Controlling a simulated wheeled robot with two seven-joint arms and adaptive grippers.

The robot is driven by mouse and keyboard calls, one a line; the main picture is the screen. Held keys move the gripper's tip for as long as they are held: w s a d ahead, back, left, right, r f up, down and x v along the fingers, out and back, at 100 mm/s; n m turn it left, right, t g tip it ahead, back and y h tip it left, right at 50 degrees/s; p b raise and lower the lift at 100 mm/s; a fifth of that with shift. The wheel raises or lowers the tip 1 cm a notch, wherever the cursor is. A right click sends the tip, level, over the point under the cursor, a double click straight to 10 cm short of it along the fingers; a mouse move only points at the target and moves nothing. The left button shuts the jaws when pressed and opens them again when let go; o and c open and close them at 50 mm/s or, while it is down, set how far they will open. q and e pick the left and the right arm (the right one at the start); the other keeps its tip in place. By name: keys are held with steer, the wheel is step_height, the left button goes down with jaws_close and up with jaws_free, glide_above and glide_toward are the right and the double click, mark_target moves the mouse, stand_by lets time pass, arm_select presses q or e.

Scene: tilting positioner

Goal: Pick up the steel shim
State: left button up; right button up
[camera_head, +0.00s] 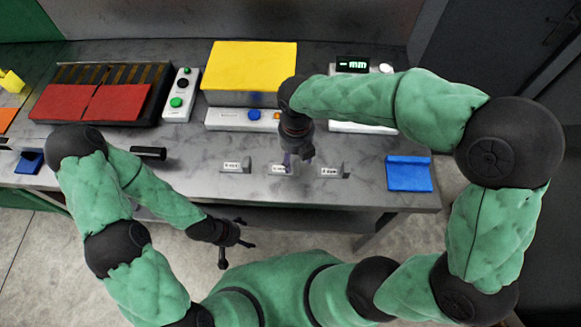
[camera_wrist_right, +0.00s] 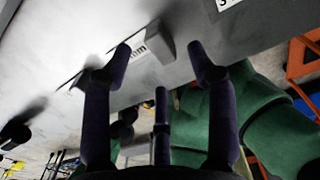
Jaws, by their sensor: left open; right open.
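Three small labelled grey blocks stand in a row along the front of the metal table: a left one (camera_head: 235,166), a middle one (camera_head: 277,169) and a right one (camera_head: 333,170). I cannot make out which part is the steel shim; thin sheet metal is not clear at this size. My right gripper (camera_head: 299,158) is open, pointing down at the middle block and partly covering it. In the right wrist view a grey block (camera_wrist_right: 160,42) with an "mm" label lies beyond the spread fingertips (camera_wrist_right: 160,65). My left gripper (camera_head: 232,245) is open and empty, off the table's front edge.
A yellow block (camera_head: 250,66) stands behind a white button panel (camera_head: 228,119). A gauge display (camera_head: 352,65) is at the back right. A blue pad (camera_head: 408,174) lies front right. Red plates (camera_head: 115,103) and a button box (camera_head: 181,95) are at left.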

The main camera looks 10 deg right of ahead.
mark_target(294, 163)
step_height(294, 163, down, 5)
steer(key=shift+w+a+b, duration=0.1)
steer(key=shift+w+b, duration=0.05)
steer(key=shift+b, duration=1.05)
jaws_close()
